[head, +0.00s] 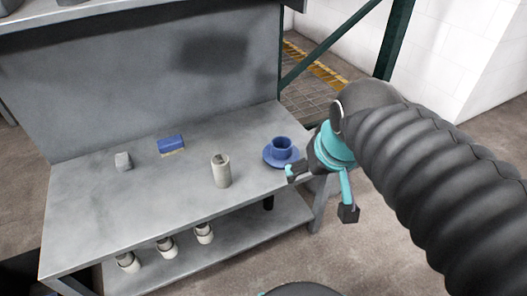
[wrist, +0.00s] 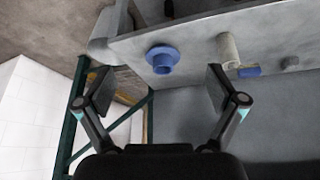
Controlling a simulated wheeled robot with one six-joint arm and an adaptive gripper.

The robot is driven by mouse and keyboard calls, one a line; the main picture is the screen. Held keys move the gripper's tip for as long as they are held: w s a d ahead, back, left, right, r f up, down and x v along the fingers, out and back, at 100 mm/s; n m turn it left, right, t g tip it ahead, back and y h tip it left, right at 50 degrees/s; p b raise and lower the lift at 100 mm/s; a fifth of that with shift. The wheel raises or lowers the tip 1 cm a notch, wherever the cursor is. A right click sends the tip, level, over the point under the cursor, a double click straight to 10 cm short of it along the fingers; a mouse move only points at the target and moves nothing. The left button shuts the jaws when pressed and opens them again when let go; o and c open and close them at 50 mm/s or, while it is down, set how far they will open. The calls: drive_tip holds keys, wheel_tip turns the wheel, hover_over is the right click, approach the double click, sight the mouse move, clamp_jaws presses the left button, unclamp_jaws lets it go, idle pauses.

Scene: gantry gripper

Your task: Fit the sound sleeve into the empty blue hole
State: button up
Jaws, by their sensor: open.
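A blue flanged piece (head: 282,150) with a round hole in its raised collar stands at the right end of the bench. It also shows in the wrist view (wrist: 162,58), between my fingers in the picture but apart from them. A beige-grey upright cylinder (head: 221,172) with a dark top opening stands to its left, and in the wrist view (wrist: 228,50). Several pale sleeve-like cylinders (head: 166,247) with dark tops or bands stand on the lower shelf. I cannot tell which one is the sound sleeve. My gripper (head: 320,194) is open and empty, off the bench's right end.
A blue brush-like block (head: 171,145) and a small grey block (head: 123,161) lie toward the bench's back left. The grey bench top (head: 90,220) is clear at front left. A back panel (head: 160,80) and a green frame post (head: 394,40) stand behind.

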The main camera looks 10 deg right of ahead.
drive_tip(key=w+r+n+g+b, duration=0.1)
drive_tip(key=w+r+n+g, duration=0.1)
drive_tip(key=w, duration=1.1)
drive_tip(key=n+g+b, duration=0.1)
drive_tip(key=g+b, duration=0.2)
hover_over(281, 144)
drive_tip(key=s, duration=0.2)
wheel_tip(281, 144, down, 15)
drive_tip(key=shift+s+d+r, duration=0.1)
drive_tip(key=shift+r, duration=0.05)
drive_tip(key=f, duration=0.1)
drive_tip(key=f+b, duration=0.1)
drive_tip(key=f, duration=0.2)
drive_tip(key=shift+s+a+f, duration=0.15)
drive_tip(key=shift+s+a, duration=0.1)
drive_tip(key=shift+a, duration=0.1)
drive_tip(key=shift+f, duration=0.55)
drive_tip(key=c, duration=1.4)
drive_tip(key=shift+r, duration=0.1)
